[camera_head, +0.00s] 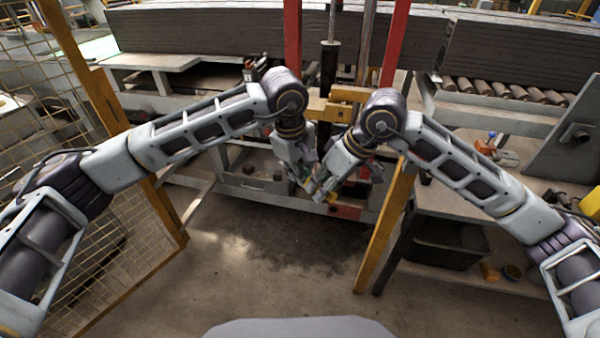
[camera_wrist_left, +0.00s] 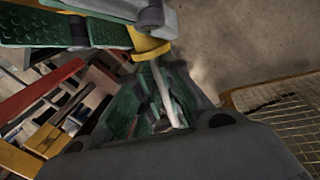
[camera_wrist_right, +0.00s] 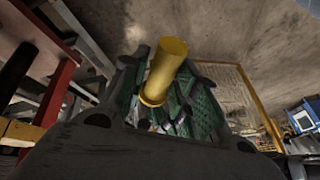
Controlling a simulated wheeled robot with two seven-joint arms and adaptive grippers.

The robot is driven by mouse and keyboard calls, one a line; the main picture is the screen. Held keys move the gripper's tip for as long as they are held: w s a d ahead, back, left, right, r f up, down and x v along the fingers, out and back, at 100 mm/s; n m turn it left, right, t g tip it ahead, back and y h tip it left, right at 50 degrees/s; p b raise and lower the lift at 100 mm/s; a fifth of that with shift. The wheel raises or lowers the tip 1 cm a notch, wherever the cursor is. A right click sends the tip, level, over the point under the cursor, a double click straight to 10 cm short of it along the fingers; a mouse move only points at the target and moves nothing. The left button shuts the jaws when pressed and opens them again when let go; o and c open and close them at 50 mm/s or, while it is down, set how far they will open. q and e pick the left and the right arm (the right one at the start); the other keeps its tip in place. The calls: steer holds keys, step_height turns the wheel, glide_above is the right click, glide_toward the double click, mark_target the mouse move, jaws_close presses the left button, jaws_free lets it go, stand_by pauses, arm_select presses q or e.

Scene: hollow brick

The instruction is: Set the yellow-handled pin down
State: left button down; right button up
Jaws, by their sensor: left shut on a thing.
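The pin has a yellow handle (camera_wrist_left: 150,47) and a pale thin shaft (camera_wrist_left: 165,90). In the left wrist view my left gripper (camera_wrist_left: 157,105) is shut on the shaft, with the handle beyond its fingers. In the right wrist view the yellow handle (camera_wrist_right: 164,72) stands between the green-padded fingers of my right gripper (camera_wrist_right: 165,95), which look spread on either side of it. I cannot tell if the pads touch it. In the head view my left gripper (camera_head: 309,184) and right gripper (camera_head: 328,184) meet closely at the centre, and the pin is mostly hidden there.
A machine frame with red posts (camera_head: 292,40) and a yellow block (camera_head: 347,94) stands just behind my grippers. A yellow post (camera_head: 386,225) is close on the right, by a bench with a dark bin (camera_head: 445,246). Wire fencing (camera_head: 115,235) is on the left. The floor (camera_head: 255,265) in front is clear.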

steer(key=shift+o, duration=1.3)
steer(key=shift+r, duration=0.1)
steer(key=v, duration=1.1)
steer(key=shift+d+r, duration=0.25)
steer(key=shift+r, duration=0.05)
